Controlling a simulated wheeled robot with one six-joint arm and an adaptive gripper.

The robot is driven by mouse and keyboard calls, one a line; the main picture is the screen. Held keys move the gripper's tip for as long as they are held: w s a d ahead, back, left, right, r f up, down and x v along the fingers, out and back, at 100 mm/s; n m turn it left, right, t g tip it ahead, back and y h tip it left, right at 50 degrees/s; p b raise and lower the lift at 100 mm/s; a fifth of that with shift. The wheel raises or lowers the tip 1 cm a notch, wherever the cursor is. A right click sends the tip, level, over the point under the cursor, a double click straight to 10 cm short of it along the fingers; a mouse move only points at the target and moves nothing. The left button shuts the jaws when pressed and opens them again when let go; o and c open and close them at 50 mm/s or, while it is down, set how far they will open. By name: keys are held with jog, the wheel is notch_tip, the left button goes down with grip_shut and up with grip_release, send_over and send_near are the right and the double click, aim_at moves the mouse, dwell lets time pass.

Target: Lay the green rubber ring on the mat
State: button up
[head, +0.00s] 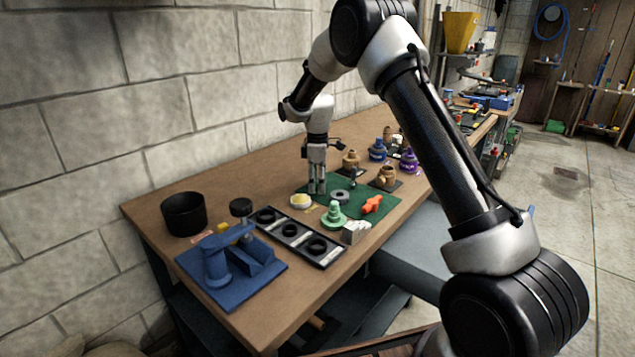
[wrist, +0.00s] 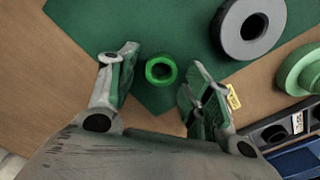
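The green rubber ring (wrist: 161,70) shows in the wrist view, over the near corner of the dark green mat (wrist: 95,25). It appears to lie on the mat, though its exact height is hard to tell. My gripper (wrist: 158,75) is open, with one finger on each side of the ring and a visible gap at both sides. In the head view my gripper (head: 317,190) points straight down at the left part of the mat (head: 353,209). I cannot make out the green ring in the head view.
A grey ring (head: 340,196), an orange cross-shaped piece (head: 372,204) and a pale green stepped piece (head: 333,216) are on or beside the mat. A black tray with round wells (head: 300,237), a blue stand (head: 230,264) and a black bowl (head: 184,213) stand nearer.

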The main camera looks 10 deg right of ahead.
jog(key=shift+r, duration=0.1)
notch_tip(320, 180, up, 12)
jog(key=f, duration=0.1)
jog(key=s+d+r+m+t, duration=0.1)
jog(key=s+d+r+m, duration=0.3)
jog(key=s+r, duration=0.45)
jog(key=s+d+r+m+t, duration=0.1)
jog(key=s+d+r+m, duration=0.2)
jog(key=s+d+r, duration=0.55)
jog(key=s+d+f+m+t, duration=0.1)
jog(key=s+f+m, duration=0.1)
jog(key=s, duration=1.1)
jog(key=s+d+f+m+t, duration=0.1)
jog(key=s+f+m, duration=0.2)
jog(key=s, duration=1)
jog(key=shift+s+d+f+m, duration=0.25)
jog(key=shift+d+m, duration=0.1)
jog(key=shift+m, duration=0.85)
jog(key=shift+r, duration=0.1)
